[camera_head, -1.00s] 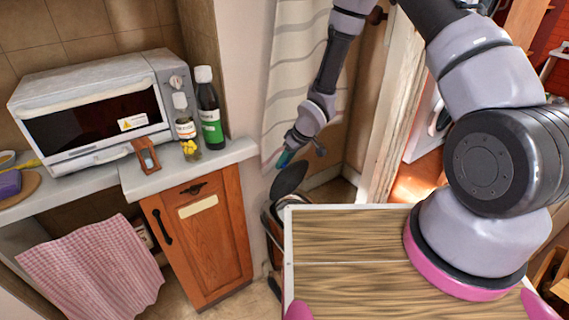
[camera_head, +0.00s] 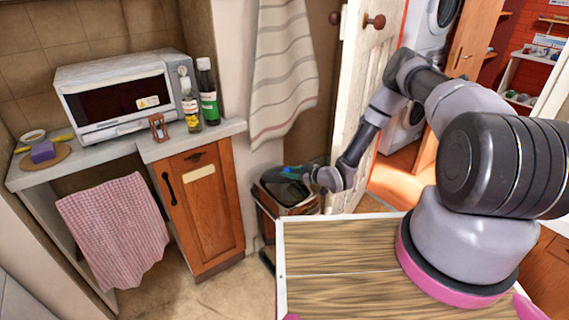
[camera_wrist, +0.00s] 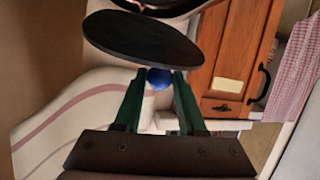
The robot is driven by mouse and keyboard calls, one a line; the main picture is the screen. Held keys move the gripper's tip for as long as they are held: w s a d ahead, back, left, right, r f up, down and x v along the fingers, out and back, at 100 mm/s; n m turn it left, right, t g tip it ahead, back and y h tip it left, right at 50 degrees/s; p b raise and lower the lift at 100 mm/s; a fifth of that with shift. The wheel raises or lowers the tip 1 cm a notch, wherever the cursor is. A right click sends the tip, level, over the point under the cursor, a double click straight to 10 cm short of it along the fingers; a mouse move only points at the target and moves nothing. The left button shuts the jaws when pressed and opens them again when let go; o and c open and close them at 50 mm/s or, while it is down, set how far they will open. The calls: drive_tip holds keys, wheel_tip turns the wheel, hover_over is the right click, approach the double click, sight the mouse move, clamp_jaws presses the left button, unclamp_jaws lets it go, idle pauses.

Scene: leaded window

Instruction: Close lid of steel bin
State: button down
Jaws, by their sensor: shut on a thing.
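The steel bin (camera_head: 290,208) stands on the floor to the right of the wooden cabinet, partly hidden by my arm and gripper. Its lid is a dark round disc (camera_wrist: 140,40), raised and tilted in the wrist view, with part of a pale rim above it. My gripper (camera_wrist: 159,76) has its two green fingers on either side of a small blue ball (camera_wrist: 158,79), just below the lid's edge. Whether the ball is fixed to the lid I cannot tell. In the head view my gripper (camera_head: 290,172) is over the bin's top.
A cabinet (camera_head: 203,215) with a toaster oven (camera_head: 125,95) and bottles (camera_head: 208,92) on its counter stands left of the bin. A striped cloth (camera_head: 283,75) hangs behind the bin. A white door (camera_head: 356,75) stands open at the right. Floor is bare in front of the cabinet.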

wheel_tip(320, 180, down, 9)
drive_tip(key=s+d+t+y, duration=0.1)
drive_tip(key=s+t+y, duration=0.1)
drive_tip(key=t+y, duration=0.1)
drive_tip(key=shift+s+d+r+n, duration=0.2)
drive_tip(key=shift+s+d+n, duration=0.15)
drive_tip(key=shift+d+n, duration=0.05)
drive_tip(key=shift+f, duration=0.1)
drive_tip(key=shift+c, duration=2.4)
unclamp_jaws()
drive_tip(key=v, duration=1)
drive_tip(key=shift+s+d+f, duration=0.3)
